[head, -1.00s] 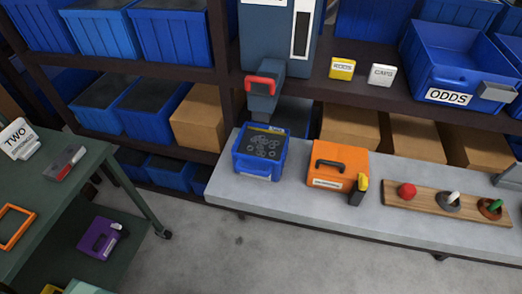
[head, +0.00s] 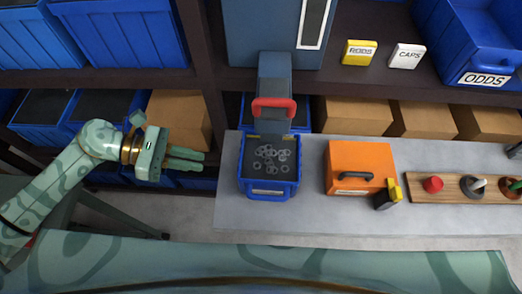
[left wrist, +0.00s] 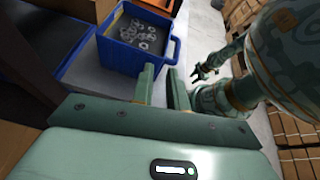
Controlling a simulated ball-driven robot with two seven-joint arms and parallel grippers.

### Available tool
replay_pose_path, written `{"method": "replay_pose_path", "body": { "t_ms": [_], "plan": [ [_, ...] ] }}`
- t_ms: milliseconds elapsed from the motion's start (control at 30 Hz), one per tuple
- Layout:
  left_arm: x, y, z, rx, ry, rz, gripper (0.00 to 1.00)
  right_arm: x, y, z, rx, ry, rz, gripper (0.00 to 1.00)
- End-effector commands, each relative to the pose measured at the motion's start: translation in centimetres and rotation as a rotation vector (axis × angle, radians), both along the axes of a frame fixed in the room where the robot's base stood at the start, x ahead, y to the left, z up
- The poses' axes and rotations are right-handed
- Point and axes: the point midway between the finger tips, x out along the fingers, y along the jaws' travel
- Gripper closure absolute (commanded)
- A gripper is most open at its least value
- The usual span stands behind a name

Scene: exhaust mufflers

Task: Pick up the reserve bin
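A blue bin (head: 269,190) with grey ring-shaped parts in it stands on the grey bench under a dark chute with a red handle. The label on its front is too small to read. The left wrist view shows the bin (left wrist: 128,58) just beyond my fingers. My left gripper (head: 190,160) is left of the bin, off the bench's left end, pointing right. Its fingers are apart with nothing between them, and it does not touch the bin. A small dark claw shape (left wrist: 208,66) in the left wrist view may be my right gripper; its state is unclear.
An orange case (head: 358,168) with a black handle stands right of the bin on the bench (head: 315,212). A wooden board (head: 450,187) with coloured pegs lies farther right. Shelves behind hold blue bins and cardboard boxes. The bench front is clear.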

Motion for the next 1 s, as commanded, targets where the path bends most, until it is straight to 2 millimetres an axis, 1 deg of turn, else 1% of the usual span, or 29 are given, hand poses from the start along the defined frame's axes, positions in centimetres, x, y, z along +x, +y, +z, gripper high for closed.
{"method": "replay_pose_path", "body": {
  "t_ms": [33, 133, 233, 367, 500, 600, 700, 867, 1000],
  "plan": [
    [-0.5, 0.1, -0.2, 0.010, -0.030, -0.041, 0.85, -0.3, -0.2, 0.0, -0.003, 0.004, 0.001, 0.64],
    [-1.0, 0.0, -0.2, 0.005, -0.081, -0.092, 0.85, -1.0, -0.5, 0.0, -0.007, 0.015, 0.003, 0.64],
    [-1.1, -0.9, -0.4, -0.001, -0.109, -0.105, 0.85, -1.6, -0.8, 0.2, -0.011, 0.024, 0.003, 0.64],
    [-1.1, -3.6, -1.4, -0.004, -0.111, -0.104, 0.85, -1.6, -0.9, 0.4, -0.012, 0.023, 0.004, 0.64],
    [-1.2, -6.8, -2.8, -0.003, -0.110, -0.103, 0.85, -1.0, -0.9, 0.6, -0.011, 0.014, 0.004, 0.64],
    [-1.2, -8.6, -3.6, -0.002, -0.110, -0.102, 0.85, -0.7, -0.8, 0.7, -0.011, 0.009, 0.003, 0.64],
    [-1.2, -9.7, -4.1, 0.000, -0.108, -0.102, 0.85, -0.7, -0.7, 0.7, -0.009, 0.009, 0.002, 0.64],
    [-1.2, -10.9, -4.6, 0.000, -0.109, -0.101, 0.85, -0.7, -0.3, 0.8, -0.005, 0.008, 0.001, 0.64],
    [-1.1, -13.1, -5.5, -0.003, -0.107, -0.101, 0.85, -0.6, 0.0, 0.9, 0.000, 0.007, -0.001, 0.64]
  ]
}}
